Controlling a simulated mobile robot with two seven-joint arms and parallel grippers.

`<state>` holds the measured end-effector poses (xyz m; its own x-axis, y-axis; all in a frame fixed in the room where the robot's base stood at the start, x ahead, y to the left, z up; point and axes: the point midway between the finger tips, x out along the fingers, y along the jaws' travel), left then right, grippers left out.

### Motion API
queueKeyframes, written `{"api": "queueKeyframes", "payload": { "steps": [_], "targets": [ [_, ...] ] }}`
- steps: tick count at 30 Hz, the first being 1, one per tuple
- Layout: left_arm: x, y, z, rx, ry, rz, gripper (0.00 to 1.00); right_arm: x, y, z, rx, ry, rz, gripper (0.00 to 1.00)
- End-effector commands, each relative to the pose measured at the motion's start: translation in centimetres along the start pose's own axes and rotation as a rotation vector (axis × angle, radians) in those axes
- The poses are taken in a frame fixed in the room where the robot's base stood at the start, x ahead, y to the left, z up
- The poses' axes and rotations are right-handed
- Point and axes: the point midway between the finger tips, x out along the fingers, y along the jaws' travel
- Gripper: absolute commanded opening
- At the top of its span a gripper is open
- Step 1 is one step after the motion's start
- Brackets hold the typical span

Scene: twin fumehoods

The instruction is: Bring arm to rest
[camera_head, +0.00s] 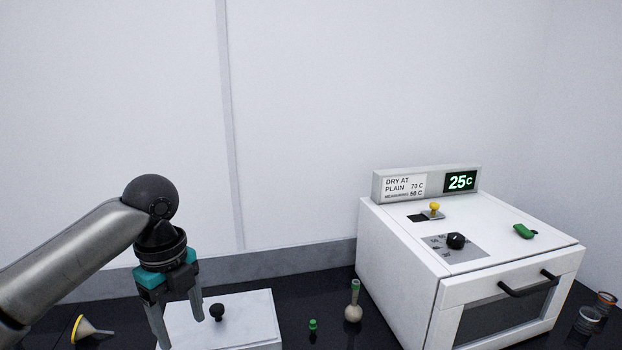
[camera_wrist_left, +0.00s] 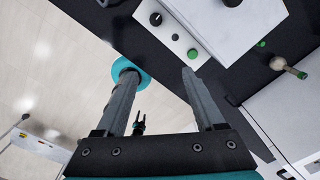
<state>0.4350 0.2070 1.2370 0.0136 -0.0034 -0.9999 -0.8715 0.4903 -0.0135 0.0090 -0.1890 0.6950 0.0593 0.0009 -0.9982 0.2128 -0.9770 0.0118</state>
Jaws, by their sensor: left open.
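My left arm (camera_head: 70,255) comes in from the left in the head view and bends down at a dark round joint. My left gripper (camera_head: 177,325) points down with its grey fingers apart and nothing between them. It hangs in front of the left part of a white box-shaped device (camera_head: 255,322) with a black knob on top. In the left wrist view the open gripper (camera_wrist_left: 160,75) also shows empty, with floor and the dark bench edge beyond the fingers.
A white oven (camera_head: 400,265) with a 25 C display stands at the right. A flask (camera_head: 353,305) and a small green-topped item (camera_head: 313,326) stand between device and oven. A yellow-rimmed funnel (camera_head: 88,329) lies at the left. Glass jars (camera_head: 588,320) stand far right.

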Motion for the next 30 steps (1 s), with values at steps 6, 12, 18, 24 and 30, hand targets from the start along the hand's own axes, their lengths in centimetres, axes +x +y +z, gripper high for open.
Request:
{"api": "queueKeyframes", "payload": {
  "steps": [6, 12, 18, 24, 30],
  "targets": [
    [4.3, -0.3, -3.6, -0.078, 0.02, -0.03, 0.71, 0.0, 0.2, -1.4, 0.0, 0.023, 0.003, 0.5],
    [8.4, -0.1, -7.8, -0.215, 0.062, -0.085, 0.71, 0.0, 0.8, -4.8, 0.0, 0.076, 0.01, 0.5],
    [12.1, 1.0, -12.3, -0.442, 0.136, -0.155, 0.71, 0.1, 0.4, -2.6, 0.0, 0.043, 0.006, 0.5],
    [14.5, 3.0, -15.6, -0.732, 0.216, -0.21, 0.71, 0.0, 0.3, -1.7, -0.001, 0.026, 0.004, 0.5],
    [16.2, 6.2, -17.2, -1.077, 0.27, -0.244, 0.71, 0.1, 0.3, -1.8, -0.001, 0.027, 0.004, 0.5]
  ]
}}
